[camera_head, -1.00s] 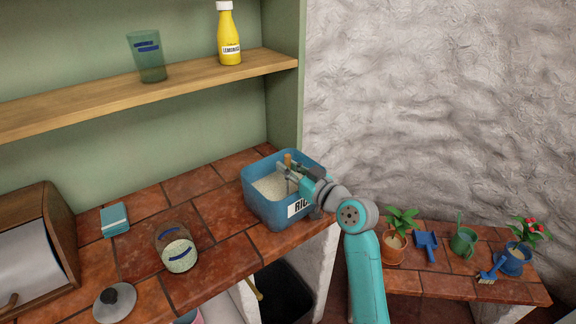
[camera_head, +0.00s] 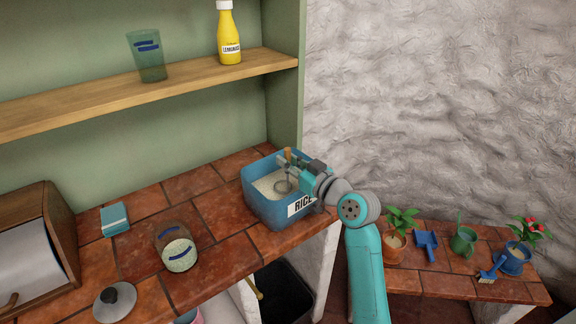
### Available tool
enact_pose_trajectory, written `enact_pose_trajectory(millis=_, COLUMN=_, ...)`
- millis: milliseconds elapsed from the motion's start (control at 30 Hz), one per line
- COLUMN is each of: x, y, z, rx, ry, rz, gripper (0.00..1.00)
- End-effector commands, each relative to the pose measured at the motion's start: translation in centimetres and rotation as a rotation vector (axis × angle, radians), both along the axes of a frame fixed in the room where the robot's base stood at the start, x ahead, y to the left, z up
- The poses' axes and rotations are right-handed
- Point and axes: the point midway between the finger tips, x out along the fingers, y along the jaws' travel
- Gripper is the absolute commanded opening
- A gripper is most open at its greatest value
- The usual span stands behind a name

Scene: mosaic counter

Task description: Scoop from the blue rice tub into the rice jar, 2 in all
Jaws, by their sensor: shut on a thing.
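The blue rice tub (camera_head: 262,207) stands on the tiled counter near its right end, with white rice inside and a RICE label on its front. My gripper (camera_head: 291,168) is over the tub, shut on the handle of a scoop (camera_head: 288,155). The handle's wooden end sticks up, and a round grey part of the scoop shows at the rice; whether it holds rice I cannot tell. The rice jar (camera_head: 179,254) is a clear glass with blue marks, left of the tub, with pale rice in it. Its lid appears to be the grey knobbed disc (camera_head: 115,301) in front.
A wooden bread box (camera_head: 58,215) and a blue cloth stack (camera_head: 115,219) are at the left. A shelf (camera_head: 180,88) above holds a green glass (camera_head: 147,57) and a lemonade bottle (camera_head: 229,35). Potted plants and small tools stand on the low right counter.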

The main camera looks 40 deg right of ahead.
Motion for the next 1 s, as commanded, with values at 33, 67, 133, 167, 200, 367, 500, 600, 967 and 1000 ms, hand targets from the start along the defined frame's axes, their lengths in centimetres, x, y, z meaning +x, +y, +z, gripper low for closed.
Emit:
enact_pose_trajectory(millis=33, x=0.0, y=0.0, z=0.5, rx=-0.002, ry=-0.003, rz=-0.001, gripper=0.00)
enact_pose_trajectory(millis=67, x=0.0, y=0.0, z=0.7, rx=-0.002, ry=-0.003, rz=-0.001, gripper=0.00)
enact_pose_trajectory(millis=133, x=0.0, y=0.0, z=1.2, rx=-0.001, ry=-0.002, rz=0.000, gripper=0.00)
enact_pose_trajectory(millis=167, x=0.0, y=0.0, z=1.4, rx=-0.002, ry=-0.002, rz=0.000, gripper=0.00)
enact_pose_trajectory(millis=200, x=0.0, y=0.0, z=1.7, rx=-0.002, ry=-0.002, rz=0.000, gripper=0.00)
enact_pose_trajectory(millis=367, x=0.0, y=0.0, z=2.7, rx=-0.001, ry=-0.002, rz=0.000, gripper=0.00)
enact_pose_trajectory(millis=500, x=0.0, y=0.0, z=3.7, rx=-0.001, ry=-0.003, rz=-0.001, gripper=0.00)
enact_pose_trajectory(millis=600, x=0.0, y=0.0, z=4.4, rx=-0.001, ry=-0.002, rz=0.000, gripper=0.00)
enact_pose_trajectory(millis=967, x=0.0, y=0.0, z=6.9, rx=-0.001, ry=-0.003, rz=-0.001, gripper=0.00)
enact_pose_trajectory(millis=1000, x=0.0, y=0.0, z=7.2, rx=-0.001, ry=-0.003, rz=0.000, gripper=0.00)
